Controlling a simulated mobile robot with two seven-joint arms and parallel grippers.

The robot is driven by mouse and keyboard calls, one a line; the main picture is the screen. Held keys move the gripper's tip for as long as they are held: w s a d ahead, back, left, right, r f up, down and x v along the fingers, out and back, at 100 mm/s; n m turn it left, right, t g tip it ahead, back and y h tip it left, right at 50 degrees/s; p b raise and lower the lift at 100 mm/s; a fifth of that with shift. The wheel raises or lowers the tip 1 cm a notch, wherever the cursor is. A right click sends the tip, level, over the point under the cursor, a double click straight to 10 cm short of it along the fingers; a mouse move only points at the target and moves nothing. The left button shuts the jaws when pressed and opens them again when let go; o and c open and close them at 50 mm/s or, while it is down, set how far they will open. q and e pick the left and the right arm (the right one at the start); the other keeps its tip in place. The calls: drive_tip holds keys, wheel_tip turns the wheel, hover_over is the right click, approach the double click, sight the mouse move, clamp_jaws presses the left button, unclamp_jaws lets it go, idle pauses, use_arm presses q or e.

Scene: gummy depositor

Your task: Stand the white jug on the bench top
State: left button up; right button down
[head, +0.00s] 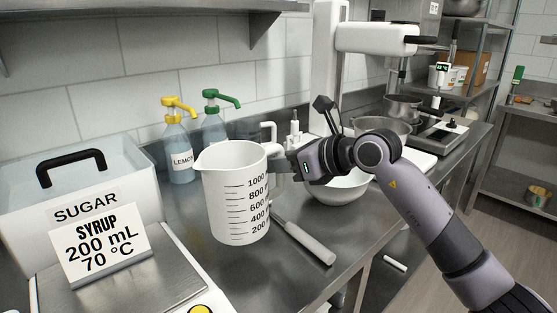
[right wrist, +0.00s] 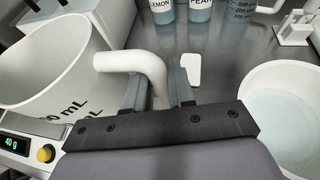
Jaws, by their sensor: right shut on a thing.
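The white jug (head: 232,195), with black volume marks, is upright in the middle of the head view, over the steel bench top (head: 285,280). I cannot tell whether its base touches the bench or hangs just above it. My right gripper (head: 283,166) is shut on its handle from the right. In the right wrist view the jug (right wrist: 40,60) fills the left side, and its handle (right wrist: 140,65) runs between the fingers (right wrist: 155,92). The jug's underside is hidden. My left gripper is not in view.
Behind are a yellow-pump bottle (head: 180,150) and a green-pump bottle (head: 213,130). A white bowl (head: 340,190) and a light-handled tool (head: 305,243) lie right. Bench front is clear.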

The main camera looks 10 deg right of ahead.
sight(281, 188)
wheel_tip(281, 188, down, 6)
drive_tip(key=b, duration=0.4)
drive_tip(key=shift+f, duration=0.4)
idle(0.3)
drive_tip(key=c, duration=0.9)
unclamp_jaws()
drive_tip(key=b+v, duration=0.1)
drive_tip(key=v, duration=0.6)
drive_tip(key=shift+s, duration=0.1)
